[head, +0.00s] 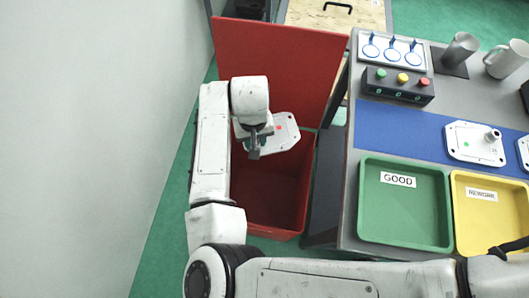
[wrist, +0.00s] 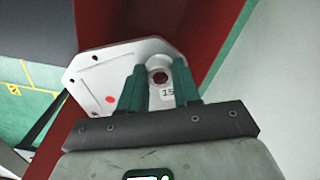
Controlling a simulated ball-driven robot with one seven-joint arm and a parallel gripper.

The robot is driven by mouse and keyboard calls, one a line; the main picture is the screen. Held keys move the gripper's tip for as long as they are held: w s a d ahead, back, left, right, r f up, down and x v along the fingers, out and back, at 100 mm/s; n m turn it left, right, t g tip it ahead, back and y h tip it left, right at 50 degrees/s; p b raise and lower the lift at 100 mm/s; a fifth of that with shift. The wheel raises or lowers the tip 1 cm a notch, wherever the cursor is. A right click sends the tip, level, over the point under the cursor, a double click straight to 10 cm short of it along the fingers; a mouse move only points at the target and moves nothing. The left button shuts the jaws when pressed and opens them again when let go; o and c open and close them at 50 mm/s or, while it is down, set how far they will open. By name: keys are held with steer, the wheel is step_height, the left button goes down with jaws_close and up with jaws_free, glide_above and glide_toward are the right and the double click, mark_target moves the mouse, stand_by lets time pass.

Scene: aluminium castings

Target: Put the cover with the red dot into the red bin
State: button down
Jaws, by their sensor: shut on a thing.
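The cover with the red dot (head: 284,136) is a light grey metal plate with holes near its edges. It is over the open red bin (head: 272,200) in the head view. My gripper (head: 254,155) is shut on the cover. The red dot shows on the left part of the plate there. The bin's lid (head: 275,55) stands open behind. My arm hides part of the bin's left side.
A grey bench stands right of the bin, with a green GOOD tray (head: 405,240) and a yellow REWORK tray (head: 490,243). A button box (head: 398,86) and mugs are behind. A pale wall is left.

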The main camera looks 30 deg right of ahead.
steer(key=a+f+m+b, duration=0.3)
steer(key=f+m+b, duration=0.2)
steer(key=f+b, duration=1)
steer(key=shift+f, duration=0.65)
steer(key=c, duration=0.7)
jaws_free()
steer(key=shift+r, duration=0.1)
step_height(320, 180, up, 11)
steer(key=shift+f+p, duration=0.15)
steer(key=shift+p, duration=0.45)
steer(key=shift+a, duration=0.1)
